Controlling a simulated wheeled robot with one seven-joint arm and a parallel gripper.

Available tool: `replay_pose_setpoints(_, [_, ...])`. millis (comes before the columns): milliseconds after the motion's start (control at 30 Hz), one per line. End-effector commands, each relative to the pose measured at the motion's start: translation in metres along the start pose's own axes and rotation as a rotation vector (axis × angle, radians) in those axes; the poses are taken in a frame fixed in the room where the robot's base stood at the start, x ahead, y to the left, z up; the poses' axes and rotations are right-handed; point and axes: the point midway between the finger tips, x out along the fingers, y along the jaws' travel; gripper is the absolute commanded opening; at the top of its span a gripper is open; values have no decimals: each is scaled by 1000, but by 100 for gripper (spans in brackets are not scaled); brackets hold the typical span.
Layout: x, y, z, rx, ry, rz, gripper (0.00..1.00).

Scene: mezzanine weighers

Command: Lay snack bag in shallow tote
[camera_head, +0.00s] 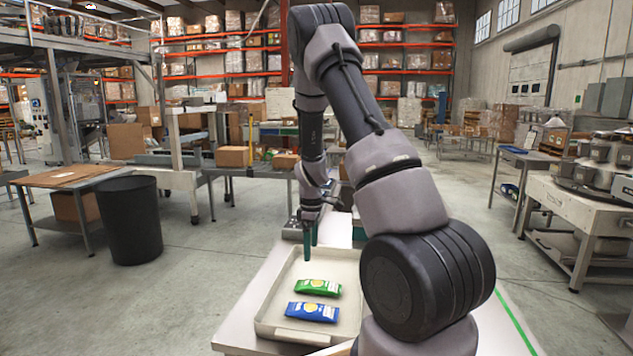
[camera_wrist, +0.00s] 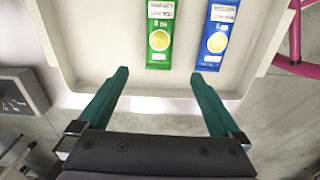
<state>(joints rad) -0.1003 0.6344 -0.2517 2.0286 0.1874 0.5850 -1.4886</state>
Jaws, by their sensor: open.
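A green snack bag (camera_head: 318,288) and a blue snack bag (camera_head: 313,312) lie flat, side by side and apart, in a shallow cream tote (camera_head: 292,336) on a white table. In the wrist view the green bag (camera_wrist: 160,35) is left of the blue bag (camera_wrist: 216,36), and the tote (camera_wrist: 95,50) fills the upper part. My gripper (camera_head: 310,250) is above the far end of the tote, fingers down. In the wrist view my gripper (camera_wrist: 159,85) has its two green fingers wide apart with nothing between them. It touches neither bag.
A black bin (camera_head: 130,222) stands on the floor at left, beside a wooden-topped table (camera_head: 72,176). A bench with grey weighing units (camera_head: 590,185) stands at right. Open concrete floor lies left of the tote's table.

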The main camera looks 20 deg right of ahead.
Motion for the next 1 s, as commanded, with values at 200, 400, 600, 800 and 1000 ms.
replay_pose_setpoints(200, [-105, -24, -12, 244, 133, 44, 100])
replay_pose_setpoints(400, [-204, -70, -7, 515, 274, 59, 100])
replay_pose_setpoints(600, [-282, -129, 14, 769, 411, 57, 100])
replay_pose_setpoints(800, [-332, -194, 43, 1010, 542, 41, 100])
replay_pose_setpoints(1000, [-351, -240, 67, 1185, 634, 21, 100])
